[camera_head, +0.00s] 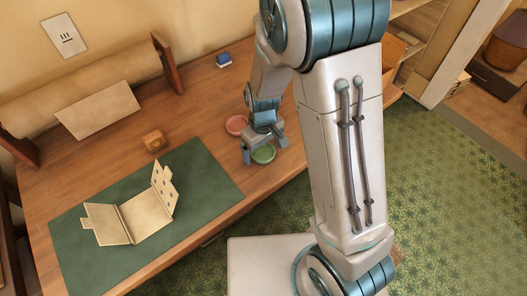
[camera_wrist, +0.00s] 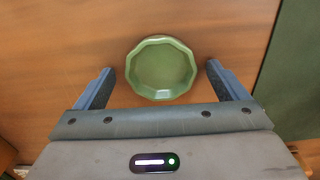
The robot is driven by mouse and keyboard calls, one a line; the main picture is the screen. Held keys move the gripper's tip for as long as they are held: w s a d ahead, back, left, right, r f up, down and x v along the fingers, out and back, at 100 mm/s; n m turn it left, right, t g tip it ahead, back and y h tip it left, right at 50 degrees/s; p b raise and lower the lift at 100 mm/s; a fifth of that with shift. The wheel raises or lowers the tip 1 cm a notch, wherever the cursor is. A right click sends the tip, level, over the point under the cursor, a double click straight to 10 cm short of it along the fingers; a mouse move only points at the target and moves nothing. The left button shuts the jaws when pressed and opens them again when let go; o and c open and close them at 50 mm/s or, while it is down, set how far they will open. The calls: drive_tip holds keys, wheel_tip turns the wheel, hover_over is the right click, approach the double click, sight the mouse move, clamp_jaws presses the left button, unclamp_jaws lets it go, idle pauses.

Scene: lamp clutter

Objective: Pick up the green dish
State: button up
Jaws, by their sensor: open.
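The green dish (camera_head: 263,153) lies on the wooden table near its front edge, partly hidden by my gripper in the head view. In the wrist view the green dish (camera_wrist: 161,68) is a shallow, many-sided bowl, seen whole and from above. My gripper (camera_head: 262,148) is over the table at the dish. In the wrist view my gripper (camera_wrist: 160,75) is open, with one finger to the left of the dish and one to the right. Neither finger visibly touches it. The height of the fingertips above the table is hard to tell.
A green mat (camera_head: 88,252) with a folded cream piece (camera_head: 147,213) lies to the left. A small wooden block (camera_head: 154,141) and a blue-and-white block (camera_head: 223,60) stand farther off.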

drive_tip(key=c, duration=1.1)
drive_tip(key=shift+c, duration=0.2)
drive_tip(key=shift+r, duration=0.1)
